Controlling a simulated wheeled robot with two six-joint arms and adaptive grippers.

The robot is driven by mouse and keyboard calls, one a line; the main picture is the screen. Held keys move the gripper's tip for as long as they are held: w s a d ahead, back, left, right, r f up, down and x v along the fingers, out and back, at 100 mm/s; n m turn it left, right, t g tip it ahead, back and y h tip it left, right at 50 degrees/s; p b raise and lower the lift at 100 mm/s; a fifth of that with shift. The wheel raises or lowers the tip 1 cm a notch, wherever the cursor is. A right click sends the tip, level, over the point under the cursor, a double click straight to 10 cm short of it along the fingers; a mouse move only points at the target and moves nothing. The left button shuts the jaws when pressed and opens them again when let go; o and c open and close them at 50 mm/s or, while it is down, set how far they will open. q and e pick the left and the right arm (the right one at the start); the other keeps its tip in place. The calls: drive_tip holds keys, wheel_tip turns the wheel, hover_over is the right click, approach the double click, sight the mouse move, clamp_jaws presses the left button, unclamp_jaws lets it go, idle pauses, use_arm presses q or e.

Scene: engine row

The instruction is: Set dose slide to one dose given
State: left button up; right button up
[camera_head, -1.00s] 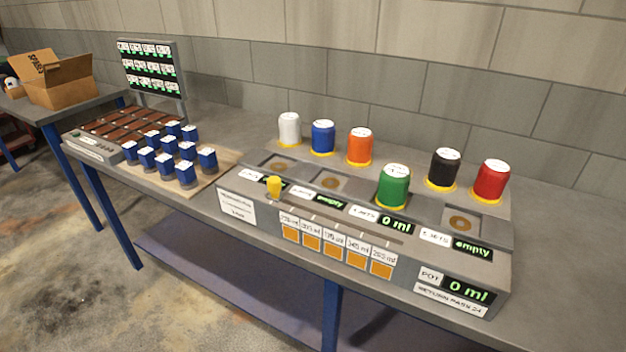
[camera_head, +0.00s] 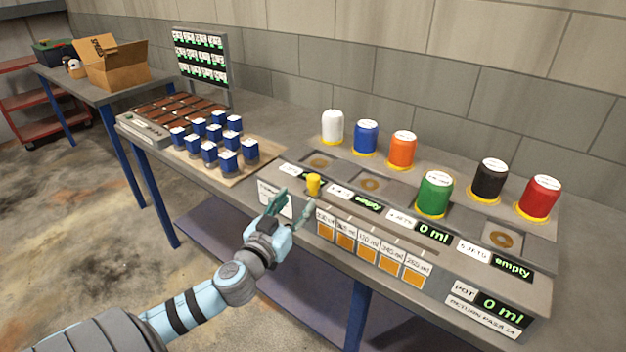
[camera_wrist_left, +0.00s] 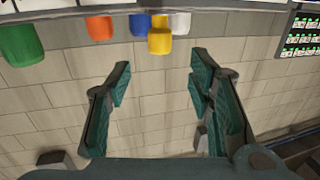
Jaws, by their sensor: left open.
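The dose slide's yellow knob (camera_head: 313,185) stands at the left end of a long slot (camera_head: 375,220) in the grey console. It also shows in the left wrist view (camera_wrist_left: 160,42), at the top middle, beyond my fingertips. My left gripper (camera_head: 291,204) is open and empty, just in front of and left of the knob. Its two green fingers (camera_wrist_left: 160,76) are spread apart in the wrist view, with the knob not between them. Orange squares (camera_head: 379,262) with ml labels line the console front below the slot. My right gripper is not in view.
White, blue, orange, green (camera_head: 434,194), black and red (camera_head: 539,198) canisters stand behind the slot. The pot display (camera_head: 502,308) reads 0 ml. Blue-sided blocks (camera_head: 209,153) stand on a board to the left. A cardboard box (camera_head: 112,66) sits on another table.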

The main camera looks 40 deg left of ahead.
sight(311, 184)
use_arm(q)
drive_tip(key=p+x, duration=0.1)
drive_tip(key=x, duration=0.9)
drive_tip(key=shift+w+p, duration=0.3)
drive_tip(key=shift+p, duration=0.1)
drive_tip(key=shift+f, duration=0.1)
drive_tip(key=shift+c, duration=0.3)
clamp_jaws()
